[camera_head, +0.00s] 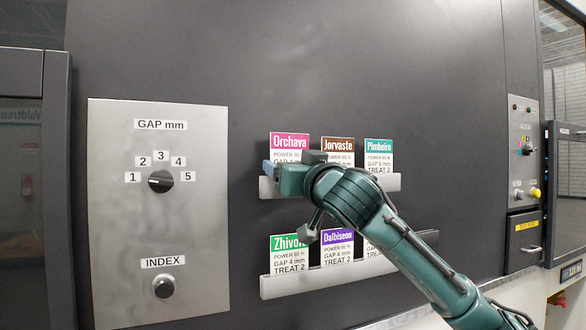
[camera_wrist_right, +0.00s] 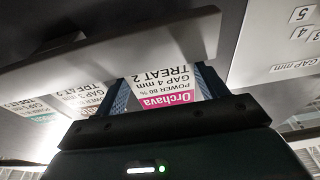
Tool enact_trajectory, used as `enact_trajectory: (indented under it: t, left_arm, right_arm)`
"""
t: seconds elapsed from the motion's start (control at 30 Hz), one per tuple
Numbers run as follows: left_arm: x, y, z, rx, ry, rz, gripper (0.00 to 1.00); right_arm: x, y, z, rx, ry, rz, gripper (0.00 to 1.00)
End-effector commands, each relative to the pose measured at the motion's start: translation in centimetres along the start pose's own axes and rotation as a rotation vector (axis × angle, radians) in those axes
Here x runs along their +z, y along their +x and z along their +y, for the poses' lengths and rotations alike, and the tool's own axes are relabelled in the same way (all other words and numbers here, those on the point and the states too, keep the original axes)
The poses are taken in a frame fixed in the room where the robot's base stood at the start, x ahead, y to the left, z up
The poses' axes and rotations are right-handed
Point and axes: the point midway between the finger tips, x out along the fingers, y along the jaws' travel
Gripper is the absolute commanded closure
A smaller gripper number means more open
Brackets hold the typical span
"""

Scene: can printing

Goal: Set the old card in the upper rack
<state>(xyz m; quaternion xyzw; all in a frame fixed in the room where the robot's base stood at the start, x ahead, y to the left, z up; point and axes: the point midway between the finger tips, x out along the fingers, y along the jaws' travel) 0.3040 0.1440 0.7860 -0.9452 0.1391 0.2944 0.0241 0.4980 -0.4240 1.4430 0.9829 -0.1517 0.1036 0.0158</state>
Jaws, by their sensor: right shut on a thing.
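The upper rack (camera_head: 391,183) is a pale strip on the dark panel. The pink-topped Orchava card (camera_head: 289,143) stands at its left end, beside the brown Jorvaste card (camera_head: 338,145) and the teal Pimbeiro card (camera_head: 378,147). My right gripper (camera_head: 279,172) is shut on the Orchava card at the rack. In the wrist view the Orchava card (camera_wrist_right: 163,90) appears upside down between the blue fingers, its far edge meeting the rack (camera_wrist_right: 100,57). Whether it is seated in the rack I cannot tell. No card is marked as old. My left gripper is out of view.
Below, the lower rack (camera_head: 290,285) holds a green card (camera_head: 290,254), the purple Dalbiseon card (camera_head: 338,248) and a third card partly behind my right arm. A metal plate (camera_head: 200,240) with the gap dial (camera_head: 160,181) and index knob (camera_head: 163,287) is at left.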

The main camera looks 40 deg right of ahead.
Motion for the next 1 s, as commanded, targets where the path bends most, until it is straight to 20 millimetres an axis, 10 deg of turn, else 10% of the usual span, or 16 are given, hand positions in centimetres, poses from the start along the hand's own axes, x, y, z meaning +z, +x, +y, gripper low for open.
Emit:
enact_trajectory:
  t: [0.17,0.2,0.5,1.0]
  left_arm:
    - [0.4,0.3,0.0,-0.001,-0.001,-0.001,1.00]
    - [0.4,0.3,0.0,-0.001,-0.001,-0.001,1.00]
    - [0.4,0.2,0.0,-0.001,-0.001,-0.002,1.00]
    - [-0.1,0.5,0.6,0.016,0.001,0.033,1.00]
  right_arm:
    - [0.5,-0.1,0.0,0.000,0.000,0.000,0.54]
    - [0.5,-0.1,0.0,0.000,0.000,0.000,0.28]
    - [0.4,-0.1,0.0,0.000,0.000,0.000,0.03]
    - [0.8,-2.4,0.0,0.000,-0.004,0.002,0.03]
